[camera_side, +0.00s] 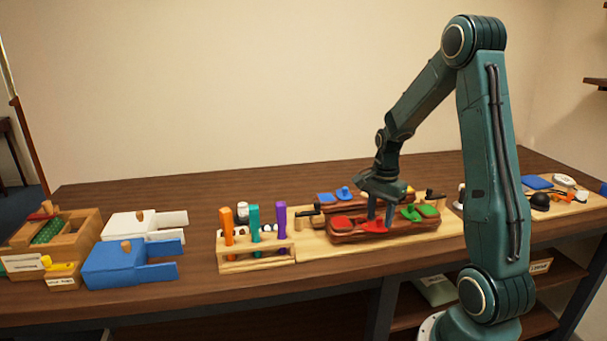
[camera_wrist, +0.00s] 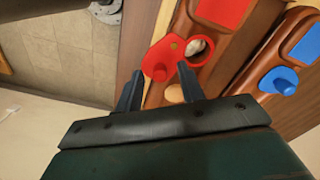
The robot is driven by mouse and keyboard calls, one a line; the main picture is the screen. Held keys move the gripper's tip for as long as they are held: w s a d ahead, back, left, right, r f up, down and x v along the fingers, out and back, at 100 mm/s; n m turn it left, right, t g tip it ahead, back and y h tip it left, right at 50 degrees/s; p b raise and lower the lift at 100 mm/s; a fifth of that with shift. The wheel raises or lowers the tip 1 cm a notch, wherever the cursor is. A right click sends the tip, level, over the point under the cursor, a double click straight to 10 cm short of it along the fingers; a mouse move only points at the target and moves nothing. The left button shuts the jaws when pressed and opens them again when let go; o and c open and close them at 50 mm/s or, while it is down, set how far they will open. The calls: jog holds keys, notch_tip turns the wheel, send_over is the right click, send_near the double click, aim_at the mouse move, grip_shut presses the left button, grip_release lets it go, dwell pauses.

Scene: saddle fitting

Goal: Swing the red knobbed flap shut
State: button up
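The red flap (camera_wrist: 163,55) has a raised round knob (camera_wrist: 158,72) near its lower left end. A round opening (camera_wrist: 199,49) in the brown wooden block (camera_wrist: 221,49) shows beside the flap, with something pale inside, so the flap stands swung aside. In the side view the red flap (camera_side: 374,227) lies at the front of the block (camera_side: 345,238). My gripper (camera_wrist: 160,71) is open, with its fingertips on either side of the knob and visible gaps. In the side view my gripper (camera_side: 380,219) points down over the flap.
A red pad (camera_wrist: 224,11) lies beyond the opening. A block with a blue knobbed flap (camera_wrist: 279,81) is at the right. Green flap parts (camera_side: 411,213) are right of my gripper. A rack with colored handles (camera_side: 255,257) stands to the left.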

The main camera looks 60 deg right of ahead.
grip_shut()
